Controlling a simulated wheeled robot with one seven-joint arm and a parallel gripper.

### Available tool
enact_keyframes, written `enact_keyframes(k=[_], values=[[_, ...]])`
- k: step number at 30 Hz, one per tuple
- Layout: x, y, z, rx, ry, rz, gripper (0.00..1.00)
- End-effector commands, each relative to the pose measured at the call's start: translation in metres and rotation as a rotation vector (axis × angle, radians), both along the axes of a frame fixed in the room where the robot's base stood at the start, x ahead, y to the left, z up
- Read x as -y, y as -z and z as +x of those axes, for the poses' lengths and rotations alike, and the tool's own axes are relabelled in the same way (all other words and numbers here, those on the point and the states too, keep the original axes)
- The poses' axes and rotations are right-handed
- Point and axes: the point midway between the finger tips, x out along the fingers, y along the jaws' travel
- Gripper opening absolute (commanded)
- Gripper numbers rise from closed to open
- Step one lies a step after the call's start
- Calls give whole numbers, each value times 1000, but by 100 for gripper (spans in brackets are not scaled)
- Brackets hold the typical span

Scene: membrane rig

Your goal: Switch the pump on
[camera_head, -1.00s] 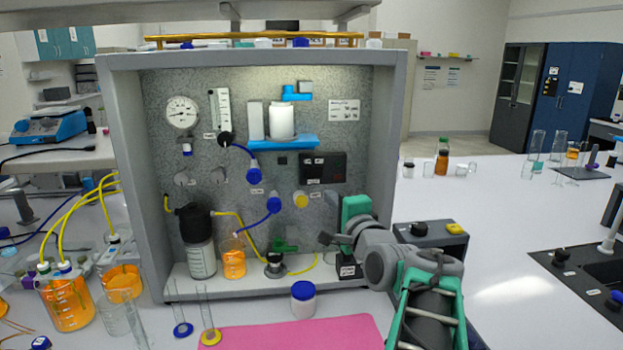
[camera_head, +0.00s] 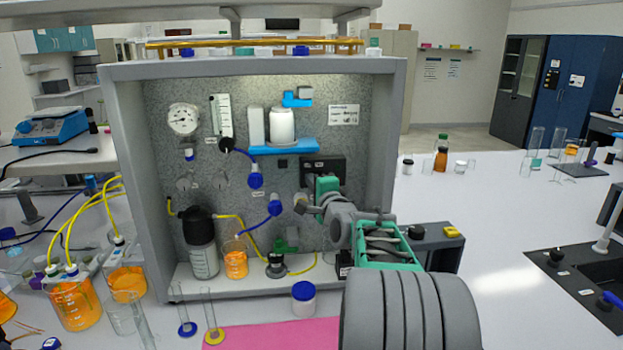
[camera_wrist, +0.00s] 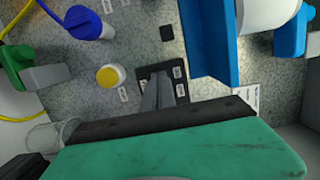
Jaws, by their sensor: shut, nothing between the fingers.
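A black switch box (camera_head: 318,166) with small labels is mounted on the speckled back panel, below the blue shelf. In the wrist view its dark labelled face (camera_wrist: 180,73) shows behind my fingers. I cannot make out the switch's position. My gripper (camera_wrist: 160,80) is shut and empty, its narrow grey fingers pointing at this box. Whether they touch it I cannot tell. In the head view my green gripper body (camera_head: 327,188) covers the box's lower part.
The blue shelf (camera_head: 283,148) carries white containers just above the box. Blue connectors (camera_head: 256,178) with tubing are on the left. The cabinet's right wall (camera_head: 388,150) stands close to my arm. Bottles, a white jar (camera_head: 303,298) and a pink mat (camera_head: 270,334) are below.

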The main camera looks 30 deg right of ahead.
Motion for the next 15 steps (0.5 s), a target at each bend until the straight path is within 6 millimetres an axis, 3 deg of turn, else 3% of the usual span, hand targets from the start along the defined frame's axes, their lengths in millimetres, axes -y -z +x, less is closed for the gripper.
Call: enact_keyframes(k=[15], values=[[0,0,5,-1,0,-1,0]])
